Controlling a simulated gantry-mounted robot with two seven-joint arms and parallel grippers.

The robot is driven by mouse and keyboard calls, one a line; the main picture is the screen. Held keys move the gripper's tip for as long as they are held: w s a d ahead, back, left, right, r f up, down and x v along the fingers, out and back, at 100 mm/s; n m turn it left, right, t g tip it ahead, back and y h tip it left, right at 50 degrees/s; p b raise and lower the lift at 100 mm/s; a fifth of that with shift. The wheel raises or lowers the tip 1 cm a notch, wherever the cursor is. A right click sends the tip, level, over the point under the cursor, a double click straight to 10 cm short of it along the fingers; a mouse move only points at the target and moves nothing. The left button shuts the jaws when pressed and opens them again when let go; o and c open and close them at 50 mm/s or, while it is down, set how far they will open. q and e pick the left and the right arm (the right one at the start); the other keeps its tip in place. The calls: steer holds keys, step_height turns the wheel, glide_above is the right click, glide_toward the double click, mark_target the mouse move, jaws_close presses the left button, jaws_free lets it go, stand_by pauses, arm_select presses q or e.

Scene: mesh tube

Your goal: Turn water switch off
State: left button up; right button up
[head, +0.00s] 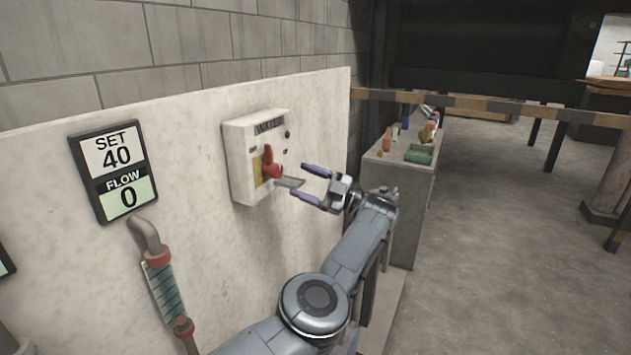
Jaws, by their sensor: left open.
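The water switch is a red handle (271,166) on the front of a white box (239,160) fixed to the pale panel. The box has partly readable dark lettering at its top and a yellow patch beside the handle. The handle's narrow part points up. My left gripper (298,180) is just right of the handle, with its two purple fingers apart and pointing left towards the box. A small grey plate (290,183) shows between the handle and the fingers. I see no clear contact between fingers and handle. My right gripper is not in view.
A display (114,171) on the panel reads SET 40 and FLOW 0. A pipe (146,237) with red fittings is below it. A bench (405,175) with a green tray (419,154) and small items stands behind my arm. The floor at right is open.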

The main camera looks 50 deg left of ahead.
arm_select(q)
steer(key=shift+v, duration=1.3)
steer(key=shift+d, duration=0.1)
